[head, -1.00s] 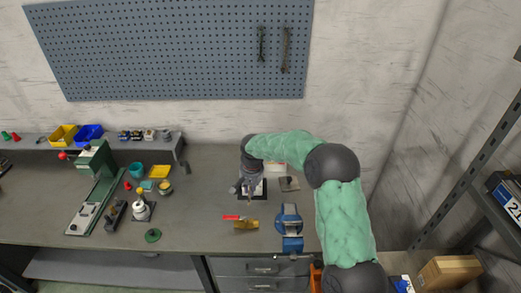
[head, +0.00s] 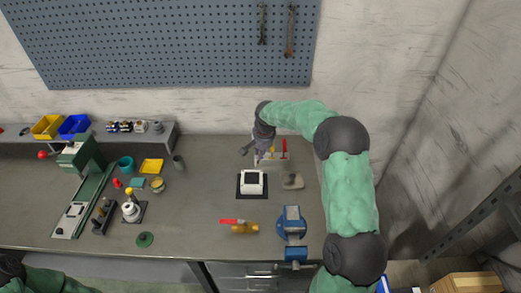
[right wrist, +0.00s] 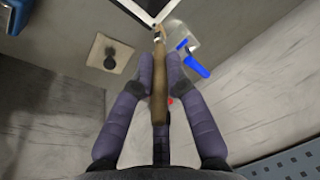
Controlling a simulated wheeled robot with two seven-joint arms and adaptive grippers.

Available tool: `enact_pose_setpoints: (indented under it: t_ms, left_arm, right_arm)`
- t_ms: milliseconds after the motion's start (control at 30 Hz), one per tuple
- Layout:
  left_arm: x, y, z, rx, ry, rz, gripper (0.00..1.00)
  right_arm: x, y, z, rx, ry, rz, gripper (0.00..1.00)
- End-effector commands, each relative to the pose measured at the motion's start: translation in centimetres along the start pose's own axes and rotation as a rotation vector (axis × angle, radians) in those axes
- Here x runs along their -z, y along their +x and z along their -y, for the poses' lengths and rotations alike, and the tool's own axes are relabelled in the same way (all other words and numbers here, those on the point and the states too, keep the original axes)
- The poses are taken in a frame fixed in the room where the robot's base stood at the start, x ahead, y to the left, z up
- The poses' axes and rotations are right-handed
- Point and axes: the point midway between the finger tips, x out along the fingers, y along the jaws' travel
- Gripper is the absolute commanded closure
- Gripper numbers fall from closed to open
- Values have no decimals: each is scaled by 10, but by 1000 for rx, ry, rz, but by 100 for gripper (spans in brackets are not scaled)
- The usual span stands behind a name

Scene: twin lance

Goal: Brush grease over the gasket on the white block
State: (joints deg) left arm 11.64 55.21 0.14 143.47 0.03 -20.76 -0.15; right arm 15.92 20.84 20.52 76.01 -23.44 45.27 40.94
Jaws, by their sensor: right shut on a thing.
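The white block (head: 252,189) sits on a dark mat on the bench. Its top shows a dark square (head: 252,178); I cannot make out grease on it. A corner of the block with a black edge shows at the top of the right wrist view (right wrist: 147,10). My right gripper (head: 263,152) is behind the block, towards the wall. In the right wrist view my right gripper (right wrist: 160,68) is shut on the wooden handle of a brush (right wrist: 159,100). The brush tip lies near the block's corner in that picture; contact cannot be told. My left gripper is out of view.
A pale pad with a dark knob (head: 292,181) lies right of the block. A blue vise (head: 292,222) stands front right. A blue-handled item (right wrist: 195,66) is beside the brush.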

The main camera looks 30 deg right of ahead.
Motion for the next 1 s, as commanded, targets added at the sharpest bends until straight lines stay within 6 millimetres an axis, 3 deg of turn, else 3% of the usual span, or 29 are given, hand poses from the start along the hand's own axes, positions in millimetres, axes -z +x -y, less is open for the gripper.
enact_pose_setpoints:
  t_ms: [500, 1000]
  left_arm:
    - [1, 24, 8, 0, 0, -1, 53]
    - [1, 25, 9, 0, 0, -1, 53]
  right_arm:
    - [-8, 42, -6, -1, 0, 2, 100]
    - [-9, 46, -7, 0, 0, 1, 100]
